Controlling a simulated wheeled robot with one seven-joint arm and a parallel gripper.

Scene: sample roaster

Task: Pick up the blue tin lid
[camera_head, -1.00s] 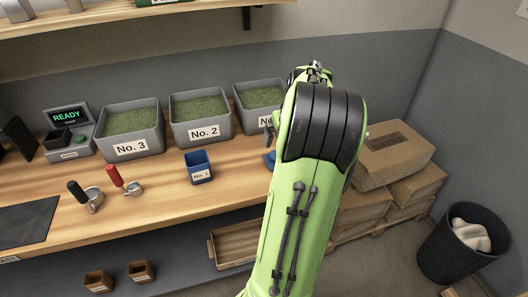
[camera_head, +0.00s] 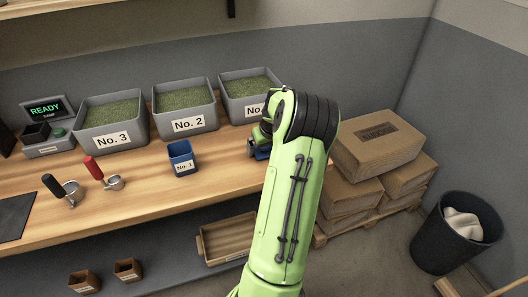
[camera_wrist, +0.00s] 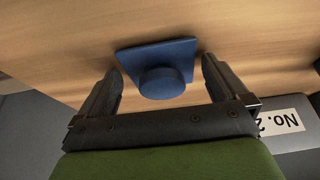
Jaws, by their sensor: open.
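The blue tin lid (camera_wrist: 158,62) lies on the wooden counter in the wrist view, a flat square plate with a round knob (camera_wrist: 162,83). My gripper (camera_wrist: 160,72) is open, with one dark finger on each side of the knob and the lid between or just below them. I cannot tell whether the fingers touch the lid. In the head view a small part of the blue lid (camera_head: 262,154) shows beside my arm, which hides the rest. The blue tin (camera_head: 182,158), labelled No. 1, stands open on the counter to the left.
Grey bins No. 3 (camera_head: 112,140) and No. 2 (camera_head: 188,126), filled with green beans, stand behind, with a third bin (camera_head: 249,81) near my arm. Two scoops, red-handled (camera_head: 115,183) and black-handled (camera_head: 71,196), lie left. Cardboard boxes (camera_head: 378,143) are stacked right of the counter.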

